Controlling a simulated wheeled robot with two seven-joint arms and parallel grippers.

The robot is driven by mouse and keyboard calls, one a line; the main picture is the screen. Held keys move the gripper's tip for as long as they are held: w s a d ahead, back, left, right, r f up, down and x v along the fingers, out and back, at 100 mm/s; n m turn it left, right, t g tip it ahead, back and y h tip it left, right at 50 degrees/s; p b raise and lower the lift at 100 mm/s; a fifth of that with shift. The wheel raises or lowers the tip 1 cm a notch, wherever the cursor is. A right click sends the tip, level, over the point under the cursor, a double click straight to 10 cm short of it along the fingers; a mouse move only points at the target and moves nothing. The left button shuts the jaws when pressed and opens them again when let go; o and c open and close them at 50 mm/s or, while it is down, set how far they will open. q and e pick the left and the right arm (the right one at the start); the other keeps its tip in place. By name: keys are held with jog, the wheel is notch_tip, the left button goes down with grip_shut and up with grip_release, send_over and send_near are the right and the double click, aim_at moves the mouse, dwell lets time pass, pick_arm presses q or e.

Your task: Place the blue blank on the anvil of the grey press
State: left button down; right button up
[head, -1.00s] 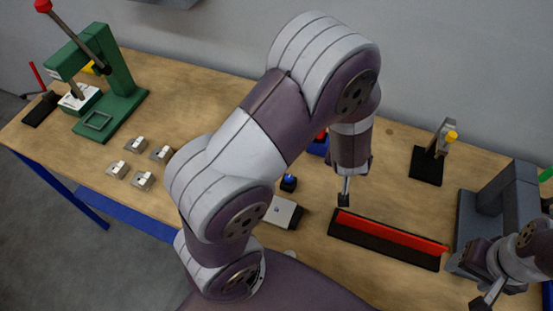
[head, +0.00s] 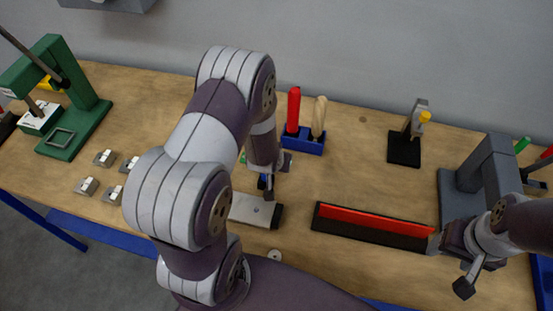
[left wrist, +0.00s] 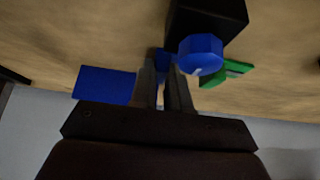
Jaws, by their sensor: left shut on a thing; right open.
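My left gripper (head: 268,188) is shut on a small blue piece, apparently the blue blank (head: 262,182), low over the table's middle. Most of it is hidden by the fingers in the head view. In the left wrist view, a blue faceted round end (left wrist: 200,55) shows beside the fingertips (left wrist: 161,62), with blue between them too. Whether these are one piece I cannot tell. The grey press (head: 466,190) stands at the right of the table. Its anvil cannot be made out clearly. My right gripper (head: 451,268) is open and empty in front of it.
A black tray with a red bar (head: 370,222) lies between left gripper and grey press. A pale block with a black end (head: 250,210) lies by the left gripper. Behind are a blue tool holder (head: 305,142) and a black-based stand (head: 404,150). A green press (head: 75,120) stands left.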

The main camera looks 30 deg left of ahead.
pick_arm(q)
jog(key=c, duration=1.5)
grip_release()
jog(key=shift+s+f, duration=0.1)
jog(key=shift+f, duration=0.05)
jog(key=o, duration=0.4)
